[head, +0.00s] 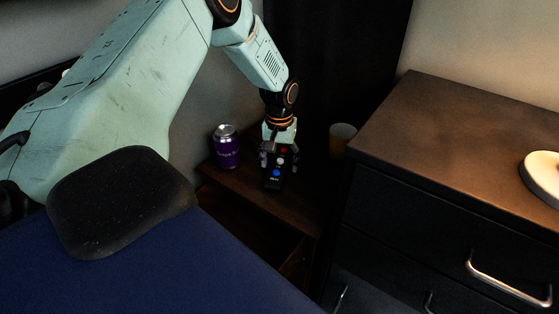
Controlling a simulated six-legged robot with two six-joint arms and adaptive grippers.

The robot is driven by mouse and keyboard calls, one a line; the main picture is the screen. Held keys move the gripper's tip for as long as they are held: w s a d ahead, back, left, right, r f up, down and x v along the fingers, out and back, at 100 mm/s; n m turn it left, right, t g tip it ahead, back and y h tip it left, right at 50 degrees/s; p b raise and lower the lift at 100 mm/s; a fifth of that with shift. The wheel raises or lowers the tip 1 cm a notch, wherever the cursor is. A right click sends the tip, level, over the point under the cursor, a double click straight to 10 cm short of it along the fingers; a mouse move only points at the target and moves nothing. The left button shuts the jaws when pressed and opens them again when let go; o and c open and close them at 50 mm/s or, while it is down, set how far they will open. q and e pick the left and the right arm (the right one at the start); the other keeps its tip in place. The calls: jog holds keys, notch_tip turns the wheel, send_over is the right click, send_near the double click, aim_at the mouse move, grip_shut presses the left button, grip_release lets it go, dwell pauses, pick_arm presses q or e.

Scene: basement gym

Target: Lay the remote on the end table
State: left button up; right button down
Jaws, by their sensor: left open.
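The remote (274,181) is black with a blue, a white and a red button. It is at the dark wooden end table (232,178), near the table's middle. My left gripper (277,160) is directly over the remote, pointing down, with its jaws open around the remote's far part. The gripper hides some of the remote, and I cannot tell whether the fingers touch it. The remote appears to lie on the tabletop. My right gripper is not in view.
A purple can (227,148) stands on the end table left of my gripper. A yellowish cup (342,139) stands to the right, by a dark dresser (450,130) with a white round object (543,176) on it. A blue padded surface (150,265) fills the lower left.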

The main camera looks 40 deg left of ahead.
aim_at(280, 165)
pick_arm(q)
notch_tip(280, 165, up, 12)
jog(key=p, duration=0.5)
jog(key=shift+r, duration=0.2)
